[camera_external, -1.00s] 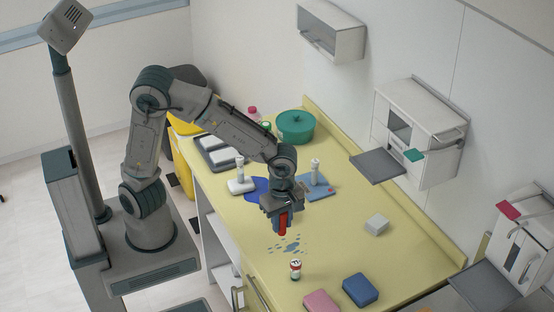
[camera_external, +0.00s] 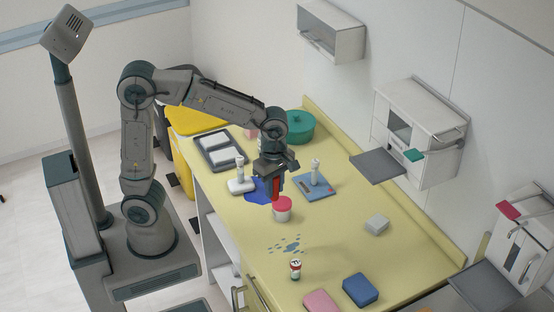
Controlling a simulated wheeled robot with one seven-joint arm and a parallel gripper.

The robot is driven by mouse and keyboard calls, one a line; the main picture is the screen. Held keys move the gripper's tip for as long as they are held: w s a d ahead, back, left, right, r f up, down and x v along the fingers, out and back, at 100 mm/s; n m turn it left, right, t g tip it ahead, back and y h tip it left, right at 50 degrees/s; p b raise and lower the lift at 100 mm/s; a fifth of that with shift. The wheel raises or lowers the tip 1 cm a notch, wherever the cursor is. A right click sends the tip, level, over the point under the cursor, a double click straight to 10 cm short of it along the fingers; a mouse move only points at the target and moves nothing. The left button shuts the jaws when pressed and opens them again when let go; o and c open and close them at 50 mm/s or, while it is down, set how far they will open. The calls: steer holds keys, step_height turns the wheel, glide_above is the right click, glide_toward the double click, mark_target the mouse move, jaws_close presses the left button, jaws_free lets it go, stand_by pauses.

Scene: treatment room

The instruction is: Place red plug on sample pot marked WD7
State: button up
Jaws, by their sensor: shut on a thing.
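My gripper (camera_external: 273,188) points down over the yellow counter, with a red upright piece, the red plug (camera_external: 277,188), at its jaws. The jaws look shut on it, though the grip is partly hidden. A white pot with a pinkish-red top (camera_external: 282,204) stands just below and in front of the gripper; I cannot tell if the plug touches it. A small white pot with dark and red marks on top (camera_external: 295,266) stands nearer the front. Slim white pots stand on a white base (camera_external: 240,187) and a blue base (camera_external: 322,190). No WD7 marking is readable.
Wall cabinets (camera_external: 420,130) overhang the right side.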

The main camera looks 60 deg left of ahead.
steer(key=w+a+f, duration=0.2)
steer(key=w+a+f+p, duration=0.1)
steer(key=w+a+f, duration=0.1)
steer(key=a, duration=0.1)
steer(key=w+a+f, duration=0.1)
steer(key=w+a, duration=0.1)
steer(key=shift+w+a+f, duration=0.2)
steer(key=shift+a+f, duration=0.1)
steer(key=shift+f, duration=0.1)
steer(key=shift+a+f, duration=0.1)
steer(key=shift+f, duration=0.1)
steer(key=shift+f+p, duration=0.45)
steer(key=shift+f, duration=1.5)
steer(key=shift+f, duration=0.15)
steer(key=o, duration=0.9)
steer(key=shift+o, duration=0.2)
